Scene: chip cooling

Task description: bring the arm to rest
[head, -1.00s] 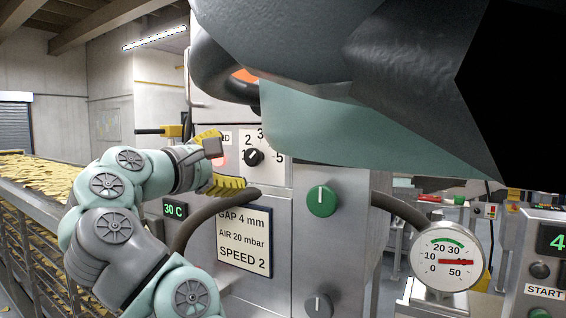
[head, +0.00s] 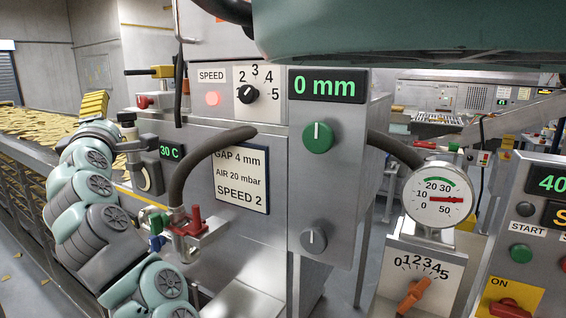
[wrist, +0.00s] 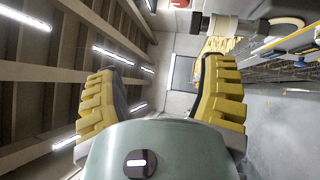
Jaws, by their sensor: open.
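My gripper (head: 93,104) is at the left in the head view, raised above my folded arm and apart from the control panel. One yellow ribbed finger shows clearly there. In the wrist view both yellow fingers of my gripper (wrist: 158,70) stand wide apart with nothing between them. Beyond them are ceiling beams, lamps and a wall. My arm (head: 105,225) is bent at the lower left, in front of the chip conveyor.
The panel has a speed knob (head: 246,94), a "0 mm" display (head: 327,86) and a green knob (head: 318,137). A hose (head: 205,160) and red-handled valve (head: 190,222) jut out near my arm. Chips (head: 40,122) fill the left conveyor. A gauge (head: 438,196) stands right.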

